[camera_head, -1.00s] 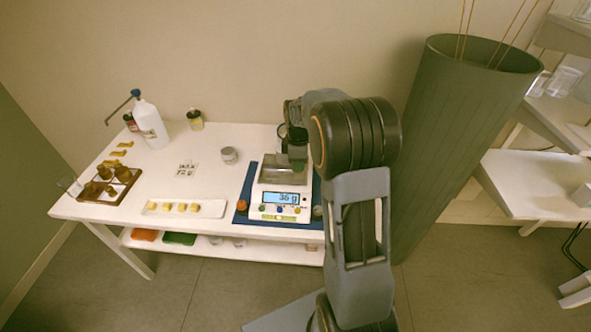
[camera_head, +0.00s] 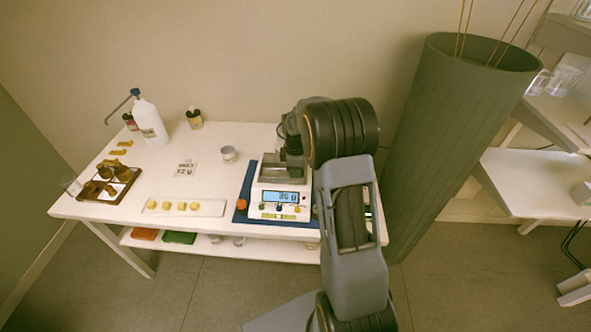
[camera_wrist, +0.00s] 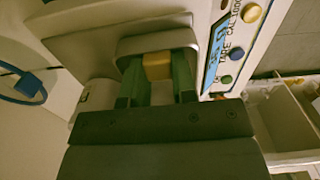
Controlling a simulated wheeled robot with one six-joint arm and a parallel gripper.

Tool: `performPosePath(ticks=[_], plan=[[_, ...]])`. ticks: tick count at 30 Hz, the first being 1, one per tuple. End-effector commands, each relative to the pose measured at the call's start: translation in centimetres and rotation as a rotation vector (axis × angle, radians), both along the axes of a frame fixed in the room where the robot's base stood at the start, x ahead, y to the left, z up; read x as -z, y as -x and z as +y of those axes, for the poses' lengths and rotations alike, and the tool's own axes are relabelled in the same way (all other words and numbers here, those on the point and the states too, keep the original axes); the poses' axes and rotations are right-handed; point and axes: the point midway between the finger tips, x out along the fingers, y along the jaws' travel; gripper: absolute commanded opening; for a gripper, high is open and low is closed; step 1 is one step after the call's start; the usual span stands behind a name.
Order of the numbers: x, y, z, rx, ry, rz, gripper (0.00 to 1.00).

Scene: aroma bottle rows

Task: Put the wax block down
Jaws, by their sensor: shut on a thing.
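In the wrist view my gripper (camera_wrist: 157,72) is shut on a small yellow wax block (camera_wrist: 157,64), held between its two green fingers. The block is over or in the grey pan (camera_wrist: 128,45) of the scale; I cannot tell whether it touches the pan floor. In the head view my gripper (camera_head: 294,158) points down at the back of the scale pan (camera_head: 270,172), and the wax block is hidden there. The white scale (camera_head: 258,200) has a lit blue display (camera_head: 280,197), whose reading is hard to make out.
A white tray (camera_head: 150,208) with several yellow blocks lies left of the scale. A brown rack (camera_head: 124,187), a white pump bottle (camera_head: 149,124), a small tin (camera_head: 229,154) and a printed card (camera_head: 185,170) share the table (camera_head: 215,185). A tall grey-green bin (camera_head: 435,130) stands right of my arm.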

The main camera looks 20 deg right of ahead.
Motion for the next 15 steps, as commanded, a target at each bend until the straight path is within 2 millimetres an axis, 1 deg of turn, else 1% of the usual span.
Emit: performPosePath(ticks=[3, 4, 6, 7, 13, 15], plan=[[0.43, 0.0, 0.0, 0.0, 0.0, 0.0, 0.04], [0.35, 0.0, 0.0, 0.0, 0.0, 0.0, 0.27], [0.29, 0.0, 0.0, 0.0, 0.0, 0.0, 0.34], [0.29, 0.0, 0.0, 0.0, 0.0, 0.0, 0.36], [0.24, 0.0, 0.0, 0.0, 0.0, 0.0, 0.36], [-0.06, -0.01, 0.0, 0.0, 0.0, -0.001, 0.36]])
